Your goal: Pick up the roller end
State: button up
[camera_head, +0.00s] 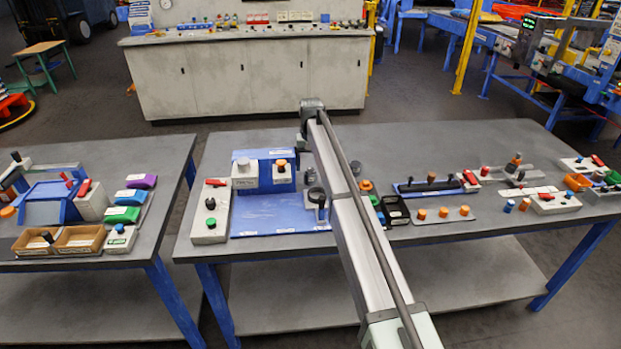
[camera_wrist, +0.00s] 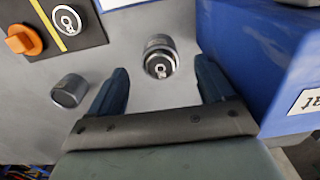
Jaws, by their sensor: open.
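In the wrist view, a round metal piece (camera_wrist: 161,56) with a ringed mark on its face sits on a grey surface and looks like the roller end. My gripper (camera_wrist: 161,64) is open, its two dark blue fingers apart, one to each side of the piece's near edge. I cannot tell whether they touch it. A plain grey metal cylinder (camera_wrist: 70,90) stands to the left of the left finger. In the head view, my arm crosses the middle bench, and I cannot make out the gripper or the roller end clearly.
A blue housing (camera_wrist: 270,60) with a white label stands close to the right finger. A dark panel (camera_wrist: 78,30) with an orange knob (camera_wrist: 24,40) lies at upper left. In the head view, the bench (camera_head: 270,253) holds a blue fixture (camera_head: 283,222) and several parts; its front edge is clear.

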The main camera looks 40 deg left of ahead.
aim_at(310, 170)
notch_tip(310, 170, down, 5)
jog(key=shift+a+r, duration=0.1)
jog(key=shift+c, duration=0.2)
jog(key=c, duration=1.2)
